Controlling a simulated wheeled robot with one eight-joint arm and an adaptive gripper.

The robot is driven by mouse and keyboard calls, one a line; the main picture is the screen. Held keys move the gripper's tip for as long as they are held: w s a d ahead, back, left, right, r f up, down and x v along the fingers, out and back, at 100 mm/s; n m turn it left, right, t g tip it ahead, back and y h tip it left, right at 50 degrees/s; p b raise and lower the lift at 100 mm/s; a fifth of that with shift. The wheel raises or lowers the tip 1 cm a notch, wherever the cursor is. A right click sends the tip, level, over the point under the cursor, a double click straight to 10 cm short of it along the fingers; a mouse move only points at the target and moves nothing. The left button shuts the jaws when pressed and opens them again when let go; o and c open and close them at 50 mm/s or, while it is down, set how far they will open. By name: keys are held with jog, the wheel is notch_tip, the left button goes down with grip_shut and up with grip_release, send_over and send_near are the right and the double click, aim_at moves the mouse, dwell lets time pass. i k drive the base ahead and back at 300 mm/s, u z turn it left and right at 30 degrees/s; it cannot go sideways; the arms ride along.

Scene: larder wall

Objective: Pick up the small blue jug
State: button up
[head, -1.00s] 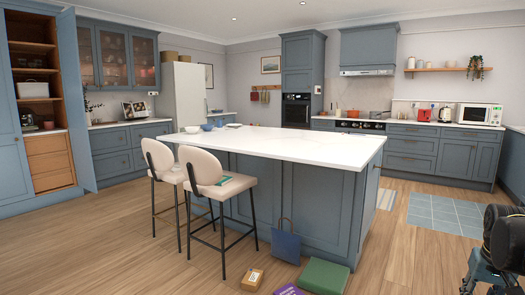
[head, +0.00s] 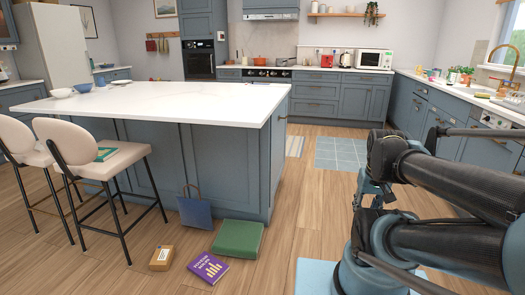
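I cannot make out a small blue jug for certain in the head view. A small blue bowl-like vessel (head: 82,88) stands on the near left part of the white island top (head: 190,102), next to a pale bowl (head: 61,92). Several small items (head: 434,75) stand on the right-hand counter, too small to tell apart. My arm's dark links fill the right side of the view.
Two cream stools (head: 115,165) stand at the island. Floor is open between island and right counter (head: 440,90).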

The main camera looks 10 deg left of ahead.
aim_at(101, 82)
jog(key=i, duration=8.35)
